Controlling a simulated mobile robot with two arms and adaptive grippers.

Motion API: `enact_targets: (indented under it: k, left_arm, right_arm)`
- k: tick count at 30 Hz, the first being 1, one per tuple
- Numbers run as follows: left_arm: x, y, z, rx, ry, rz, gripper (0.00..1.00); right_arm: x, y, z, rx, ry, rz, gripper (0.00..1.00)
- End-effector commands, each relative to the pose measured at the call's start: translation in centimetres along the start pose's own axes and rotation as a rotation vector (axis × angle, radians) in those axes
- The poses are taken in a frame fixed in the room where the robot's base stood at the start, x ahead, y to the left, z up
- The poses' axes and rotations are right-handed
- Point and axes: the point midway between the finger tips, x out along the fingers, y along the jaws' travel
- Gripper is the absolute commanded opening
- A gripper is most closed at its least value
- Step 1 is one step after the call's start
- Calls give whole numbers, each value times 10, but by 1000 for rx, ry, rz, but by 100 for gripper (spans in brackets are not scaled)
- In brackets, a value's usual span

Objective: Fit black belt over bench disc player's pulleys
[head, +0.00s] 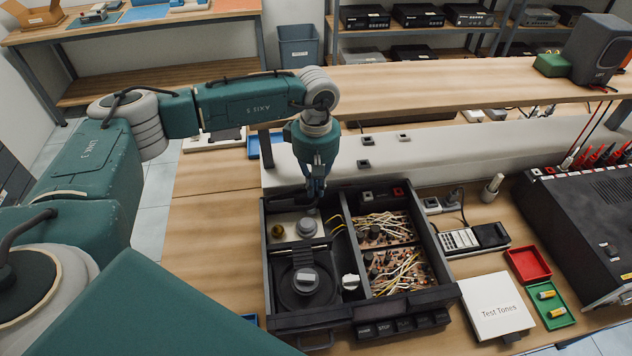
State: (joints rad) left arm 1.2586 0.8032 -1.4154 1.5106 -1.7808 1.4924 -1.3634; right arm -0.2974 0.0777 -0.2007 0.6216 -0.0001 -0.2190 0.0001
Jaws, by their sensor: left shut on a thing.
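The bench disc player (265,285) sits open on the wooden bench, its inside showing. A small brass-coloured pulley (277,231) and a larger grey pulley (307,226) stand side by side on a pale plate at the back of its left bay. My left gripper (316,192) points down just above and behind the grey pulley. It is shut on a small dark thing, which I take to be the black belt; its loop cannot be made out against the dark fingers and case. My right gripper is not in view.
In the player, a dark disc platter (305,283) lies in front of the pulleys, and wired circuit boards (395,272) fill the right bay. A multimeter (470,238), red tray (527,265), green tray (550,305) and Test Tones case (497,308) lie right.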

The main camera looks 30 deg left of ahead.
Motion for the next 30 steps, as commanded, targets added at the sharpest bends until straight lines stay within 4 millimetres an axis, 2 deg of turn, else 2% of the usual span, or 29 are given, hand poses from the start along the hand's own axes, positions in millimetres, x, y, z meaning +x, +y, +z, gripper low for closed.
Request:
enact_targets:
  k: [21, 30]
  left_arm:
    - [72, -1, 1, 3, -1, -2, 0]
    - [84, 0, 0, 3, 0, -1, 0]
  right_arm:
    - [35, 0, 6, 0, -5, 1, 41]
    - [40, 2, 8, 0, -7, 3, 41]
